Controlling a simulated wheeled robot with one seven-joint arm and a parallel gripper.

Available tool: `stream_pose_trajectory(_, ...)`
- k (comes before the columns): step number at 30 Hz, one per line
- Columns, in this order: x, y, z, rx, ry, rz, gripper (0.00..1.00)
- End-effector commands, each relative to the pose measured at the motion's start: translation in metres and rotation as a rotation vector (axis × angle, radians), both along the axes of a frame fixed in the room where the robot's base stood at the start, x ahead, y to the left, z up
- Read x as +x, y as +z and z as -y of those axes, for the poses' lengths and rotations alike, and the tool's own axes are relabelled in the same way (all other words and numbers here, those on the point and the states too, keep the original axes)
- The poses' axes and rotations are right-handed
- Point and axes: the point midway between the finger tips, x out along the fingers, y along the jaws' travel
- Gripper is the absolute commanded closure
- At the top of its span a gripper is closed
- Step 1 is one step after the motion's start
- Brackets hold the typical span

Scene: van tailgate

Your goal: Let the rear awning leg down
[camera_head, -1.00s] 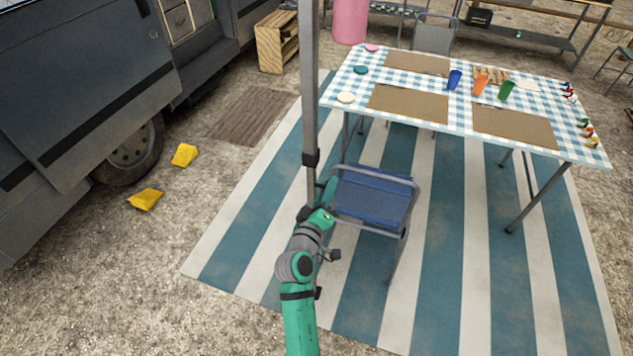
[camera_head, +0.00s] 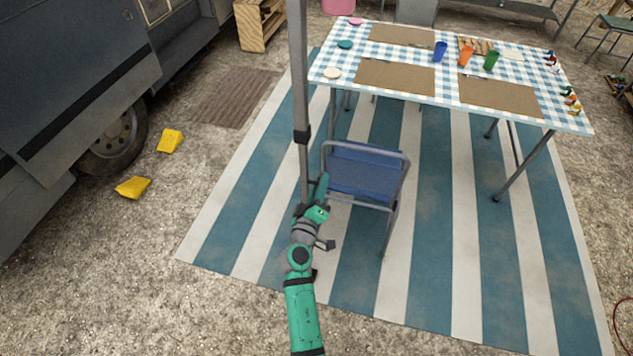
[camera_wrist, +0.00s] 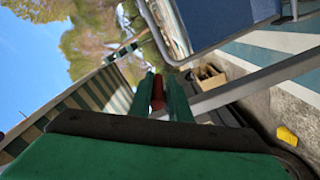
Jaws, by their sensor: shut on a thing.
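The awning leg (camera_head: 298,75) is a grey upright pole left of the blue chair. It has a dark collar (camera_head: 302,136) with a thinner section (camera_head: 304,165) below it. My gripper (camera_head: 322,184) is beside this lower section, below the collar. In the wrist view, my gripper's green fingers (camera_wrist: 161,97) are closed on a small red-brown piece (camera_wrist: 157,92). A grey pole (camera_wrist: 240,88) slants just beyond them. The leg's foot is hidden behind my arm, so I cannot tell whether it touches the ground. The striped awning (camera_wrist: 100,95) shows in the wrist view.
A blue folding chair (camera_head: 365,173) stands close right of my gripper on a striped mat (camera_head: 232,235). A table with a checked cloth (camera_head: 447,65) is behind it. Two yellow wedges (camera_head: 170,140) lie on the gravel near the van (camera_head: 75,75).

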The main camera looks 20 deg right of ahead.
Motion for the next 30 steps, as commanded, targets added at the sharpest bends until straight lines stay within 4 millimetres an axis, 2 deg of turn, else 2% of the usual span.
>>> stream_pose_trajectory(2,0.001,0.002,0.0,0.002,0.001,0.003,1.0)
stream_pose_trajectory(3,0.0,0.002,0.0,0.001,0.001,0.004,0.78)
stream_pose_trajectory(5,0.0,0.002,0.0,0.001,0.0,0.003,0.67)
stream_pose_trajectory(17,-0.005,0.001,-0.005,0.001,0.002,0.001,0.67)
stream_pose_trajectory(30,-0.068,0.001,-0.043,0.0,0.003,0.001,0.67)
